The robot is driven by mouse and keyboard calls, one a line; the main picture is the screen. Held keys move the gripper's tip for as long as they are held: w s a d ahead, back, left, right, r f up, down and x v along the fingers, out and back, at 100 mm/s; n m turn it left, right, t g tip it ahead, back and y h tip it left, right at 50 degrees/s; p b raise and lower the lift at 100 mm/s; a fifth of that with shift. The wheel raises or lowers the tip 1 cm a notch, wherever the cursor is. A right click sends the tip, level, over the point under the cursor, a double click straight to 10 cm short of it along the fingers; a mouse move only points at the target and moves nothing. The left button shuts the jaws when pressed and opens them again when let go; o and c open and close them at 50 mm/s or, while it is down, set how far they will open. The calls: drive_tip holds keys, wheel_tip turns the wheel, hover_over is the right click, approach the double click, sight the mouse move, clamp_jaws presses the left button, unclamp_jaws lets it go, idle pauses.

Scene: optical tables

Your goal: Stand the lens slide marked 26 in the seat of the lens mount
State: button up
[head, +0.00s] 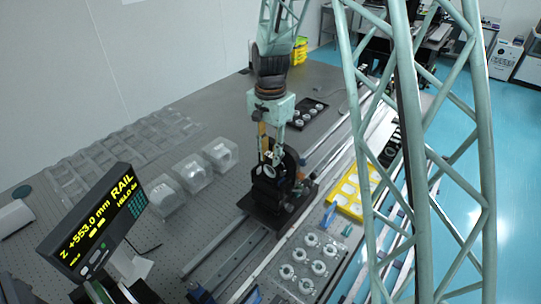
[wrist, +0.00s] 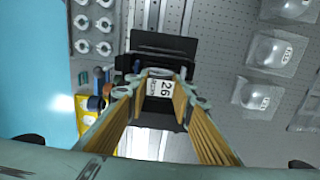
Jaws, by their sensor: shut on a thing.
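My gripper (wrist: 160,90) is shut on the lens slide marked 26 (wrist: 165,89), whose white label shows between the fingertips in the wrist view. In the head view my gripper (head: 272,152) points down over the black lens mount (head: 268,198), which stands on a dark base plate. The mount also shows behind the slide in the wrist view (wrist: 165,45). The slide is at the mount's upper part. I cannot tell whether it touches the seat, as the fingers and the mount hide its lower edge.
A tray of round lens pieces (head: 308,262) lies in front of the mount, and a yellow frame (head: 352,193) lies to its right. Clear plastic boxes (head: 193,173) stand to the left. Rails (head: 215,245) run along the table. A readout display (head: 97,220) stands at the lower left.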

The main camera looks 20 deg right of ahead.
drive_tip(key=shift+f, duration=0.2)
idle(0.7)
drive_tip(key=o, duration=1.2)
drive_tip(key=shift+o, duration=0.5)
drive_tip(key=o, duration=0.4)
drive_tip(key=shift+r, duration=0.25)
drive_tip(key=shift+r+p, duration=2.15)
drive_tip(key=shift+r, duration=2.55)
drive_tip(key=shift+r, duration=0.15)
